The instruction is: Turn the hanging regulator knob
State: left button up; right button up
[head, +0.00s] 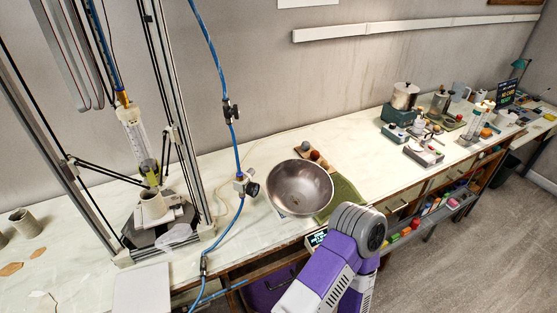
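A blue hose (238,150) hangs down in front of the bench, left of the picture's middle. A small regulator (239,186) sits in its line, with a dark round knob (252,190) on its right side. The knob hangs just left of a metal bowl and nothing touches it. A purple and white arm of mine reaches up from the bottom edge, ending in view at a grey joint right of and below the knob. Neither of my grippers shows in the head view.
The metal bowl (301,188) stands on the bench by a green cloth (342,197). A delta printer frame (190,130) stands left of the hose, with a clay cup (153,204) inside. A dark valve (231,111) is higher on the hose. Bench equipment stands at the right.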

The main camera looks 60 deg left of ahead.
aim_at(252, 172)
jog(key=i, duration=0.35)
jog(key=u, duration=0.9)
